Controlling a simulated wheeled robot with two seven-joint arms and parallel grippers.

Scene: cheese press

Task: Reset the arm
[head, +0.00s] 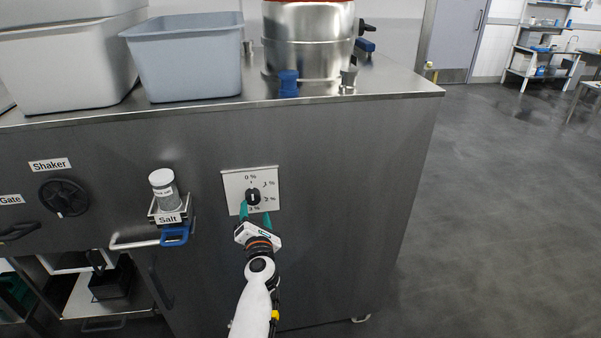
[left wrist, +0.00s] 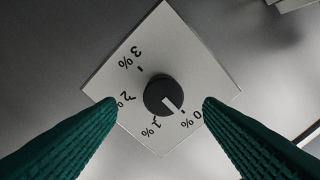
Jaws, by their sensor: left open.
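The white dial plate (head: 234,190) is on the front of the steel cabinet, with marks from 0 % to 3 %. Its round black knob (head: 253,196) has a white pointer line. The left wrist view shows the plate (left wrist: 165,40) and the knob (left wrist: 158,94), with the pointer at or close to the 0 % mark. My left gripper (head: 256,214) is open, its green fingers in front of the plate. In the left wrist view the fingertips (left wrist: 160,101) lie on either side of the knob, apart from it. My right gripper is not in view.
Left of the dial, a salt shaker (head: 166,194) stands in a holder above a bar handle (head: 135,244). The Shaker knob (head: 63,197) is further left. A grey tub (head: 188,60) and a steel pot (head: 307,45) stand on the cabinet top. The floor (head: 500,220) at right is clear.

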